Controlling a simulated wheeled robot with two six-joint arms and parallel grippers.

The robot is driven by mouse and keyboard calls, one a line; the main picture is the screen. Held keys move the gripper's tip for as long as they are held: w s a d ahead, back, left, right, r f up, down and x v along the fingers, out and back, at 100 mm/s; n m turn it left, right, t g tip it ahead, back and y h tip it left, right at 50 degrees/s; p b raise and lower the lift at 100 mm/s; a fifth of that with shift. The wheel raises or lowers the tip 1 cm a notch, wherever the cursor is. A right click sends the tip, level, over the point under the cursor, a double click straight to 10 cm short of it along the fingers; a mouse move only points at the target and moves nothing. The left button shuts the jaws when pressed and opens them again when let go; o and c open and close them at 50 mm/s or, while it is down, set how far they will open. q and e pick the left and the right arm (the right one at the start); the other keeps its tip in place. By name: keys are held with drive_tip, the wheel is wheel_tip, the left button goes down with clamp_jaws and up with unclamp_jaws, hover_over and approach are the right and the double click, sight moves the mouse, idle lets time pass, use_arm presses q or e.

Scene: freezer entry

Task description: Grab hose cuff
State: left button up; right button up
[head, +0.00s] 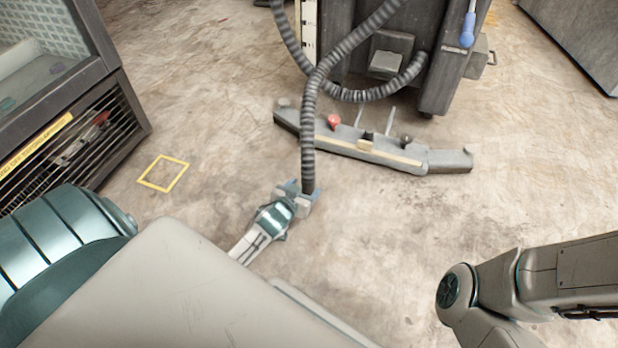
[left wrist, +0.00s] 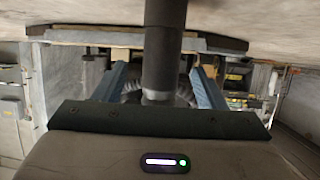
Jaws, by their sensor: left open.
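A dark ribbed hose (head: 309,125) hangs down from the grey machine in the head view. Its lower end reaches my left gripper (head: 304,194). In the left wrist view a smooth dark tube, which looks like the hose cuff (left wrist: 163,45), stands between the two blue fingers of my left gripper (left wrist: 160,92). Gaps show on both sides of it, so the fingers are open around it and not pressed on it. The cuff's far end is hidden by my gripper in the head view. My right gripper is out of view; only part of its arm shows at lower right.
The grey machine (head: 432,60) stands at the top. A long grey bar (head: 350,145) with red and dark knobs lies on the floor before it. A glass-fronted cabinet (head: 70,110) is at left, near a yellow floor square (head: 163,173). The floor right of my left gripper is clear.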

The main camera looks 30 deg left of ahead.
sight(305, 188)
use_arm(q)
drive_tip(key=shift+w+a+f, duration=0.1)
drive_tip(key=shift+w+f, duration=0.25)
drive_tip(key=shift+w, duration=0.15)
drive_tip(key=b+x, duration=0.3)
drive_tip(key=b, duration=0.1)
drive_tip(key=shift+w+a+f, duration=0.1)
drive_tip(key=shift+w+f, duration=0.15)
drive_tip(key=shift+f, duration=0.15)
drive_tip(key=shift+w+a+b, duration=0.1)
drive_tip(key=shift+w+b, duration=0.35)
drive_tip(key=shift+w, duration=0.15)
drive_tip(key=c, duration=1.1)
drive_tip(key=shift+r, duration=0.1)
